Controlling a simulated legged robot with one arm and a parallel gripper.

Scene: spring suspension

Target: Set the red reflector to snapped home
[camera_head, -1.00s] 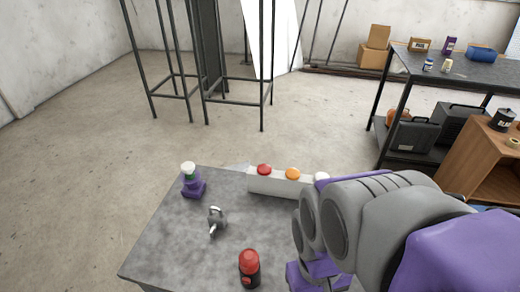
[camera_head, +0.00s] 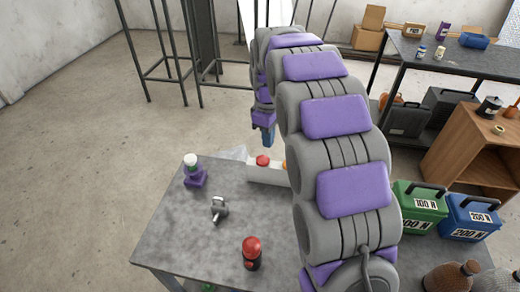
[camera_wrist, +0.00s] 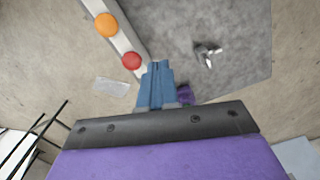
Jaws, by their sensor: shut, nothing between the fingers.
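The red reflector (camera_head: 263,160) is a round red dome on the top of a pale bar (camera_head: 262,174) at the table's far edge. In the wrist view the red reflector (camera_wrist: 131,61) shows just left of my fingertips, with an orange dome (camera_wrist: 106,25) farther along the bar. My gripper (camera_head: 267,138) has blue fingers pressed together and empty. It hangs above the bar near the red reflector, apparently apart from it; the wrist view shows the shut fingers (camera_wrist: 157,66) too. My arm hides the bar's right part. I cannot tell whether the reflector is fully seated.
On the grey table (camera_head: 190,237) stand a purple-based piece with a white top (camera_head: 193,172), a metal clamp-like part (camera_head: 218,209) and a red-and-black canister (camera_head: 251,253). Green (camera_head: 420,205) and blue (camera_head: 470,217) labelled weights stand at right. The table's left side has free room.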

